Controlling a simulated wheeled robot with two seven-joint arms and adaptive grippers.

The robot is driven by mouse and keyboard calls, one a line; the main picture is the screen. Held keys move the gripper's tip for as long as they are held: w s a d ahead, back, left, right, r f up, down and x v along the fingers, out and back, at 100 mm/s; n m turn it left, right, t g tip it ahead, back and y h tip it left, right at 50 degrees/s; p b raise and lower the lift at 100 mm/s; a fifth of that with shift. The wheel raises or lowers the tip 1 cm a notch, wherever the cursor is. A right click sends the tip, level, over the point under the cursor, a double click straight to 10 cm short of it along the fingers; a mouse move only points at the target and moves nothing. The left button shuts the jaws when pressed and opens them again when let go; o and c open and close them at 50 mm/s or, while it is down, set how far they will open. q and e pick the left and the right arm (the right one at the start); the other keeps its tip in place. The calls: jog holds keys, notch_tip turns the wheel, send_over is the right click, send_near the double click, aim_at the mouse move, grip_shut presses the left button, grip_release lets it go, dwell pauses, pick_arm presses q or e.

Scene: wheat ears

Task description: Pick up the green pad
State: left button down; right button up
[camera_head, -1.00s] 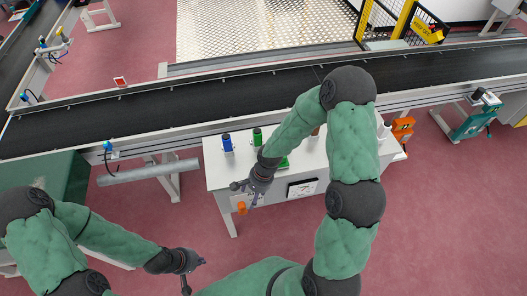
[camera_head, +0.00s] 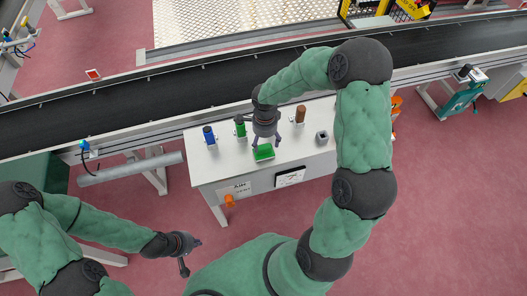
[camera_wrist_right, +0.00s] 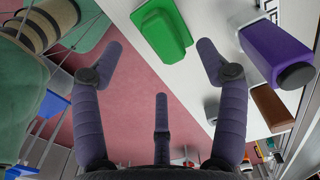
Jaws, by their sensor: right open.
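The green pad (camera_head: 264,153) lies on the white table (camera_head: 215,170) near its front edge. In the right wrist view a green piece (camera_wrist_right: 163,30), which looks like the pad, is at the top, ahead of the fingers. My right gripper (camera_head: 266,143) is just above the pad, pointing down at its far side. It also shows in the right wrist view (camera_wrist_right: 160,60), with its fingers spread and nothing between them. My left gripper (camera_head: 192,257) hangs in front of the table, away from the pad, with its fingers apart and empty.
A blue bottle (camera_head: 209,138), a green bottle (camera_head: 240,127) and a brown bottle (camera_head: 300,114) stand behind the pad. A grey block (camera_head: 321,137) is to its right. A black conveyor (camera_head: 200,92) runs behind the table. A purple block (camera_wrist_right: 275,50) shows right of the fingers in the right wrist view.

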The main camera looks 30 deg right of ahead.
aim_at(264, 148)
jog(key=shift+f+b, duration=0.6)
jog(key=shift+f, duration=2.45)
jog(key=shift+a+r, duration=0.1)
jog(key=c, duration=1.3)
